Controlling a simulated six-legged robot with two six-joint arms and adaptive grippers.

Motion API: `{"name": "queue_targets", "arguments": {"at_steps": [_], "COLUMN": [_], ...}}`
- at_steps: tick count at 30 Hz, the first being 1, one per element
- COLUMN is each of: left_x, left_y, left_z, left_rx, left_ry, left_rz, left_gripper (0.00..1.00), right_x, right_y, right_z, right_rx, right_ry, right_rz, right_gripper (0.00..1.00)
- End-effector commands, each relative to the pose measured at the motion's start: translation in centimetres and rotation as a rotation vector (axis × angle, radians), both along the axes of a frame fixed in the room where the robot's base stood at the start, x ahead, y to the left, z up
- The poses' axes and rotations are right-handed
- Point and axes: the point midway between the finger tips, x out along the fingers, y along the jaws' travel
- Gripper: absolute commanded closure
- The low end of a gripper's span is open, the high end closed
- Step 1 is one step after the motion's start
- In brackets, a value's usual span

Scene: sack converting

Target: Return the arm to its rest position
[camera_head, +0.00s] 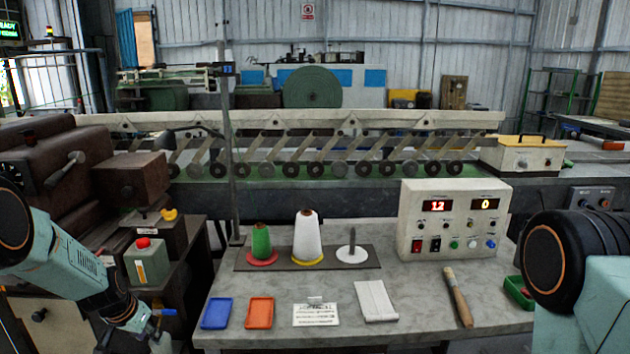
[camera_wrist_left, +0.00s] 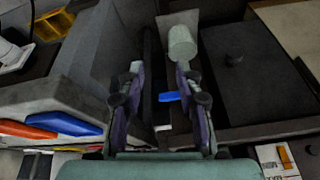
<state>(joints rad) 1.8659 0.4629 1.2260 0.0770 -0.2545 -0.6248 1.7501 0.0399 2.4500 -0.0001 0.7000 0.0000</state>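My left arm (camera_head: 60,260) comes in from the left in the head view and reaches down past the dark cabinet to the left of the grey table (camera_head: 240,300). Its gripper is low and partly cut off by the bottom edge there. In the left wrist view my left gripper (camera_wrist_left: 160,72) has its two fingers apart, with nothing held between them. A small blue piece (camera_wrist_left: 168,97) shows beyond the fingers. My right arm (camera_head: 585,275) is at the right edge of the head view; its gripper is out of the picture.
The table bears a blue tray (camera_head: 216,313), an orange tray (camera_head: 260,312), green (camera_head: 261,243) and white (camera_head: 307,237) cones, a control box (camera_head: 454,219) and a wooden-handled tool (camera_head: 459,298). A container with a red cap (camera_head: 146,263) stands left of the table.

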Motion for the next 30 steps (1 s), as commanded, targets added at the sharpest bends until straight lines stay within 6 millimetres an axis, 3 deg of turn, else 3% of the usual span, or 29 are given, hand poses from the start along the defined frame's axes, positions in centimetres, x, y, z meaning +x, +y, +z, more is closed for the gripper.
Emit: {"name": "queue_targets", "arguments": {"at_steps": [1, 6, 12, 17, 21, 24, 27, 30], "left_x": [-1.6, -7.5, -16.4, -24.9, -32.9, -37.7, -41.0, -42.1], "left_y": [-1.8, -6.9, -12.6, -16.4, -18.9, -20.0, -20.6, -20.8], "left_z": [-2.0, -6.7, -10.1, -11.1, -10.7, -10.1, -9.7, -10.1], "left_rx": [-0.009, -0.039, -0.075, -0.095, -0.094, -0.082, -0.069, -0.056], "left_ry": [0.009, 0.016, 0.047, 0.106, 0.198, 0.282, 0.355, 0.379], "left_rz": [0.031, 0.148, 0.238, 0.266, 0.234, 0.19, 0.156, 0.123], "left_gripper": [0.65, 0.65, 0.65, 0.65, 0.65, 0.65, 0.65, 0.65], "right_x": [0.0, 0.0, 0.0, 0.0, 0.0, 0.0, 0.0, 0.0], "right_y": [0.0, 0.0, 0.0, 0.0, 0.0, 0.0, 0.0, 0.0], "right_z": [-0.3, -0.8, -1.5, -2.2, -2.8, -3.2, -3.5, -4.0], "right_rx": [0.0, 0.0, 0.0, 0.0, 0.0, 0.0, 0.0, 0.0], "right_ry": [0.0, 0.0, 0.0, 0.0, 0.0, 0.0, 0.0, 0.0], "right_rz": [0.0, 0.0, 0.0, 0.0, 0.0, 0.0, 0.0, 0.0], "right_gripper": [0.57, 0.57, 0.57, 0.57, 0.57, 0.57, 0.57, 0.57]}}
